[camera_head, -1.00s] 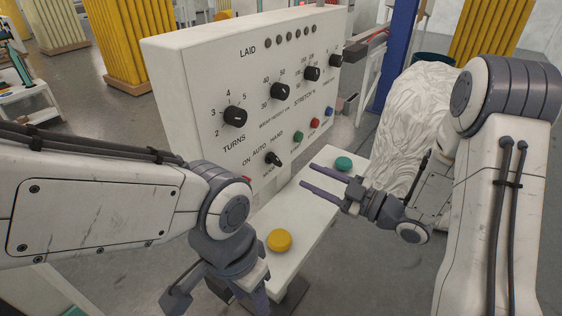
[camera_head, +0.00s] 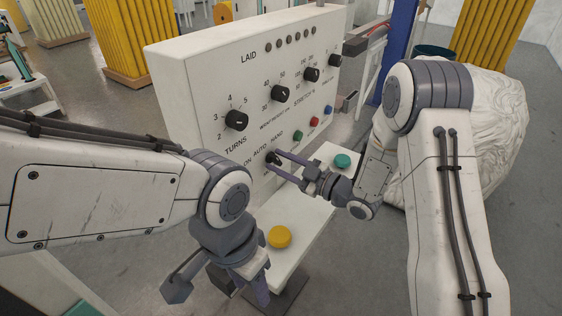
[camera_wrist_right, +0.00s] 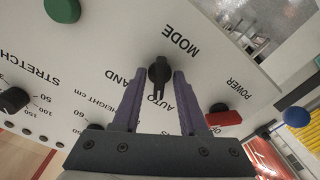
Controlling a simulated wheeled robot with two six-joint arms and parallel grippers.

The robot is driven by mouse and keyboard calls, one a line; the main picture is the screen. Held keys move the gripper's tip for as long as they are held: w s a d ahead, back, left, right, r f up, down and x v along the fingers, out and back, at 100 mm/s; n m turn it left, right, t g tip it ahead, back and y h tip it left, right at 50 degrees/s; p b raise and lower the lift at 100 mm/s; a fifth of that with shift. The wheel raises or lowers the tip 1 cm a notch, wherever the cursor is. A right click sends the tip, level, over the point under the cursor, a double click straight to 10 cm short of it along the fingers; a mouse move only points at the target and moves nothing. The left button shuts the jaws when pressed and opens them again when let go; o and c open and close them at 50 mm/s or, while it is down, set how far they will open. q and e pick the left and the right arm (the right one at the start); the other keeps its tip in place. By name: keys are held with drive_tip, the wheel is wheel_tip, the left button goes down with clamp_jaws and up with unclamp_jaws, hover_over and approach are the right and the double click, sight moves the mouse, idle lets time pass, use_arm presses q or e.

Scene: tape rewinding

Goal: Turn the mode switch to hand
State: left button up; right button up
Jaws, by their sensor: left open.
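The black mode switch (camera_head: 272,156) is low on the white control panel (camera_head: 196,78), below the words ON, AUTO and HAND. In the right wrist view the mode switch (camera_wrist_right: 159,73) sits between my right fingertips, and its narrow end points towards AUTO. My right gripper (camera_head: 275,163) is open, with a finger on either side of the switch; it also shows in the wrist view (camera_wrist_right: 158,78). Small gaps seem to show between the fingers and the switch. My left gripper (camera_head: 217,290) is open, low in the head view, away from the panel.
A yellow button (camera_head: 279,237) and a green button (camera_head: 342,161) stand on the white ledge before the panel. Other black knobs (camera_head: 280,94) sit above the switch.

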clamp_jaws()
drive_tip(key=shift+m, duration=1.4)
drive_tip(key=m, duration=0.2)
drive_tip(key=shift+m, duration=0.3)
drive_tip(key=m, duration=0.3)
drive_tip(key=shift+p, duration=0.4)
drive_tip(key=shift+m+p, duration=0.4)
drive_tip(key=shift+m, duration=1.3)
